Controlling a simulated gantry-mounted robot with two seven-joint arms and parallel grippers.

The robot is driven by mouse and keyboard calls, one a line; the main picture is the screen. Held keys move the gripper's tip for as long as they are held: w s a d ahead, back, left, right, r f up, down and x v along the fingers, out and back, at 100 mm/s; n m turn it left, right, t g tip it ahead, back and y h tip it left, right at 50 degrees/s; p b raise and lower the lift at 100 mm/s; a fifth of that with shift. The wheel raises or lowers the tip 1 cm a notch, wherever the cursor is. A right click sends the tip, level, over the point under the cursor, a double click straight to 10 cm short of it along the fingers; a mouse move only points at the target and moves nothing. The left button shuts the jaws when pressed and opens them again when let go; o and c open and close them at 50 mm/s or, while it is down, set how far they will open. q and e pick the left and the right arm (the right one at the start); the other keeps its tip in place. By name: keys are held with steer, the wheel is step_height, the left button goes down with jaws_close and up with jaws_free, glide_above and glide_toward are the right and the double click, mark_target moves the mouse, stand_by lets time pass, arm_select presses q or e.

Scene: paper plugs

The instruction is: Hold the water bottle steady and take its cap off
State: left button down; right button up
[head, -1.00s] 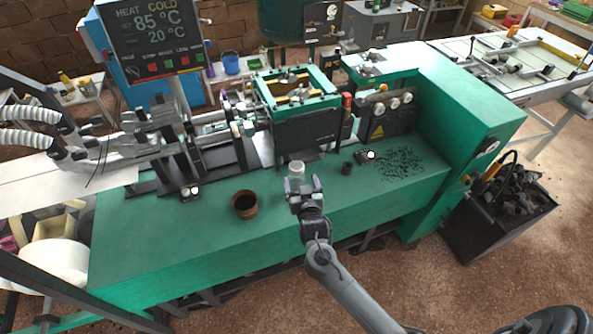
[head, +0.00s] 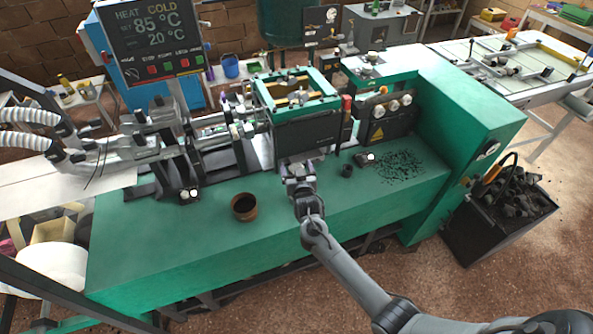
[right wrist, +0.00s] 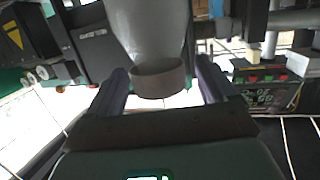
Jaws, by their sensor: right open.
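My right gripper (head: 299,168) is open at the front of the machine, over the green bench top. In the right wrist view its two purple-grey fingers (right wrist: 160,88) stand on either side of a brown cap-like ring (right wrist: 160,80). The ring sits on the narrow end of a pale grey bottle (right wrist: 150,30). A small gap shows beside the ring, so the fingers do not look closed on it. In the head view the gripper mostly hides the bottle. My left gripper is not in view.
A brown cup (head: 244,207) stands on the green bench (head: 200,245) left of the gripper. The black machine block (head: 308,133) rises close behind the gripper.

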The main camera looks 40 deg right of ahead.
steer(key=c, duration=1.1)
steer(key=shift+r, duration=0.1)
